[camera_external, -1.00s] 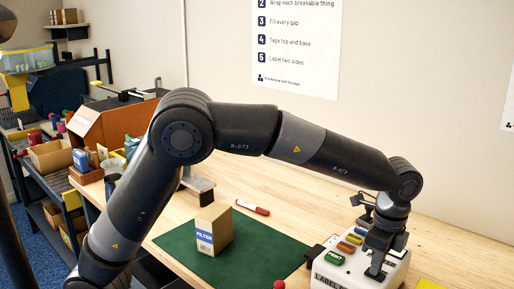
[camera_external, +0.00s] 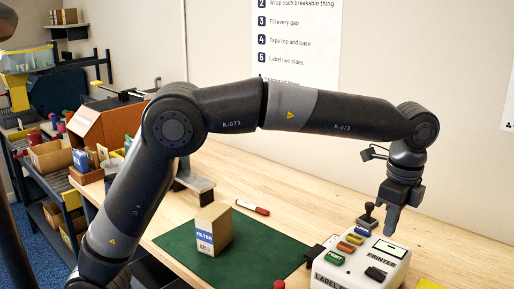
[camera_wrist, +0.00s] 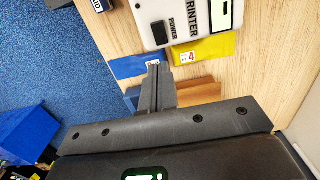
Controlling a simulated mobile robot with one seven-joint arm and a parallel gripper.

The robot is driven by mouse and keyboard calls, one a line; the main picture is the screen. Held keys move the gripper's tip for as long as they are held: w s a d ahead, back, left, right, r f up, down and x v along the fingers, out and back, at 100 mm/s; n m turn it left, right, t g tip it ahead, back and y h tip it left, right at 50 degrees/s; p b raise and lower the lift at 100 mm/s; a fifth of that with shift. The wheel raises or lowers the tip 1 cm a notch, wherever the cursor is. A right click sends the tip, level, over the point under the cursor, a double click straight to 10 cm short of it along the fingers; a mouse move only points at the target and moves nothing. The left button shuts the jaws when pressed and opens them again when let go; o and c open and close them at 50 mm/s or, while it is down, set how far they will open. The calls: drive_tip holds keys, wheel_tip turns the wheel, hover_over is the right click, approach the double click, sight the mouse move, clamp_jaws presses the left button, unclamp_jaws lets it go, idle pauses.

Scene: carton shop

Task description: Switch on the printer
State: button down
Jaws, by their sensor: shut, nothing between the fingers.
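The printer (camera_external: 352,271) is a white box with several coloured buttons, a pale framed window (camera_external: 389,249) and a black power switch (camera_external: 376,273) at its front right. In the wrist view the printer (camera_wrist: 183,12) shows at the top, its switch (camera_wrist: 159,32) beside the word POWER. My gripper (camera_external: 390,232) is shut and empty, pointing down above the printer and clear of it. Its fingertips also show in the wrist view (camera_wrist: 158,72), below the switch in the picture. I cannot tell whether the switch is on.
A filter carton (camera_external: 214,230) stands on a green mat (camera_external: 260,248), with a red marker (camera_external: 252,208) beyond it. A black-handled stamp (camera_external: 367,215) stands behind the printer. Blue (camera_wrist: 130,66) and yellow (camera_wrist: 208,49) pieces lie by the printer.

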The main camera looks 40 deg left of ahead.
sight(370, 271)
drive_tip(key=shift+r, duration=1.5)
drive_tip(key=shift+r+y, duration=0.1)
drive_tip(key=shift+y, duration=0.4)
drive_tip(key=f, duration=0.4)
drive_tip(key=a+f, duration=0.1)
drive_tip(key=f, duration=0.4)
drive_tip(key=a+f, duration=0.1)
drive_tip(key=f, duration=0.4)
drive_tip(key=shift+a, duration=0.1)
drive_tip(key=shift+a+f+h, duration=0.15)
drive_tip(key=shift+h, duration=0.15)
drive_tip(key=shift+f, duration=0.1)
